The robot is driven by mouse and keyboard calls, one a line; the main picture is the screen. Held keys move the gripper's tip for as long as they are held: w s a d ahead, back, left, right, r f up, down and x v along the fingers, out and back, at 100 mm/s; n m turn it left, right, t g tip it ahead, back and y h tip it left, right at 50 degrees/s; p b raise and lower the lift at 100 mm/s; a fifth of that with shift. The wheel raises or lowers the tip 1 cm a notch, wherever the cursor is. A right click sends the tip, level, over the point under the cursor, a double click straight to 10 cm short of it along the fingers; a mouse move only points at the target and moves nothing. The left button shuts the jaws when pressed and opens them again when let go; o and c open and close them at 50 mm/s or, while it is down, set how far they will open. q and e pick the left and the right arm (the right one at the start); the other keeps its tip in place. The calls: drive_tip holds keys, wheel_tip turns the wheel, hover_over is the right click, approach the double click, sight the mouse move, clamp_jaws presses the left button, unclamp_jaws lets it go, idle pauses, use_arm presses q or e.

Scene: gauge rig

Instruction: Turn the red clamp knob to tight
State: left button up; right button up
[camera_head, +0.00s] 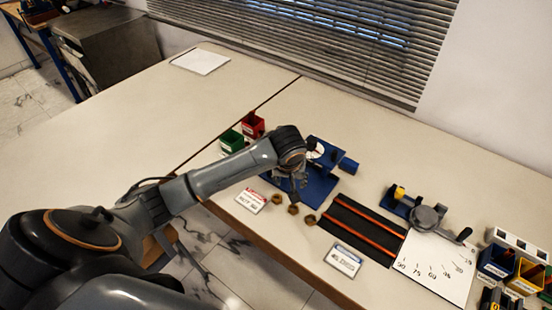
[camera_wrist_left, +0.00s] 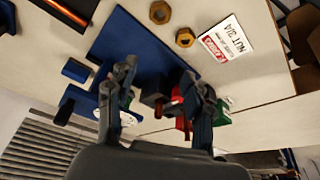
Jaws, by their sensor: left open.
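The blue rig (camera_head: 318,186) stands on the bench, and its blue plate (camera_wrist_left: 140,45) fills the middle of the left wrist view. My left gripper (camera_head: 296,186) is over the left part of the rig, pointing down. In the left wrist view my left gripper (camera_wrist_left: 158,74) has its fingers spread apart. A dark block (camera_wrist_left: 154,88) with a small red part (camera_wrist_left: 177,93) beside it shows between the fingers. This red part looks like the clamp knob, but I cannot tell whether a finger touches it. In the head view the knob is hidden by my gripper. My right gripper is out of view.
Brass nuts (camera_head: 310,219) and a label card (camera_head: 250,201) lie in front of the rig. Red (camera_head: 253,124) and green (camera_head: 231,140) bins stand behind left. The bench's far left is mostly clear.

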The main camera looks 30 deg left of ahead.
use_arm(q)
drive_tip(key=w+a+r+n+y, duration=0.1)
drive_tip(key=w+a+r+n, duration=0.25)
drive_tip(key=a+r, duration=0.4)
drive_tip(key=shift+y, duration=0.3)
drive_tip(key=x, duration=0.4)
drive_tip(key=p+x, duration=0.1)
drive_tip(key=x, duration=0.8)
drive_tip(key=shift+w+d+f, duration=0.15)
drive_tip(key=shift+d+f, duration=0.05)
drive_tip(key=shift+f, duration=0.15)
drive_tip(key=shift+p, duration=0.3)
clamp_jaws()
